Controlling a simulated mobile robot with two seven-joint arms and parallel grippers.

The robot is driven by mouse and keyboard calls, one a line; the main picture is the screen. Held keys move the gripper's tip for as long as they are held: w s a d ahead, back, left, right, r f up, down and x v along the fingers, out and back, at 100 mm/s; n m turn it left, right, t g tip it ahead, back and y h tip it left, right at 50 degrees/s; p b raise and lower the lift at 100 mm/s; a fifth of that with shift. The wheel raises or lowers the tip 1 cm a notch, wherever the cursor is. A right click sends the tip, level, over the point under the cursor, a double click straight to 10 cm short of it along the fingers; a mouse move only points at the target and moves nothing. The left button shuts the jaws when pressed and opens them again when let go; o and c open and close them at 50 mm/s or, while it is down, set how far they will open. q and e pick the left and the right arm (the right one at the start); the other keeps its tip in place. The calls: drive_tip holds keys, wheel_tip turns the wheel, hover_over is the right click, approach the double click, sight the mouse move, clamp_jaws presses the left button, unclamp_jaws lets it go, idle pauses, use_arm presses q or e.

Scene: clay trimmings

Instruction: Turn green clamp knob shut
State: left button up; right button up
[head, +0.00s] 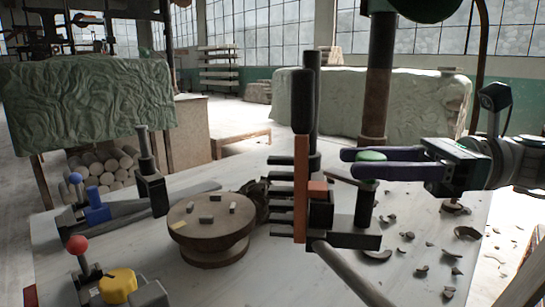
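The green clamp knob (371,156) sits on top of a dark upright post on the right part of the table. My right gripper (352,163) comes in from the right, its two dark purple fingers pointing left at knob height. One finger passes on the far side of the knob and the other on the near side, with the knob between them. The fingers are apart; I cannot tell whether they touch the knob. The near finger hides the knob's lower part. My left gripper is not in view.
A dark fixture with a tall orange-brown upright (301,190) and several black bars stands left of the knob. A round brown turntable (211,236) holds small blocks. Clay trimmings (467,233) lie scattered at right. Red (77,244), blue (97,213) and yellow (118,283) parts are at left.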

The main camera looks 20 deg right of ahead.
sight(371, 154)
drive_tip(key=o, duration=0.3)
drive_tip(key=shift+r, duration=0.2)
wheel_tip(371, 154, up, 20)
drive_tip(key=p, duration=0.5)
drive_tip(key=shift+f, duration=0.15)
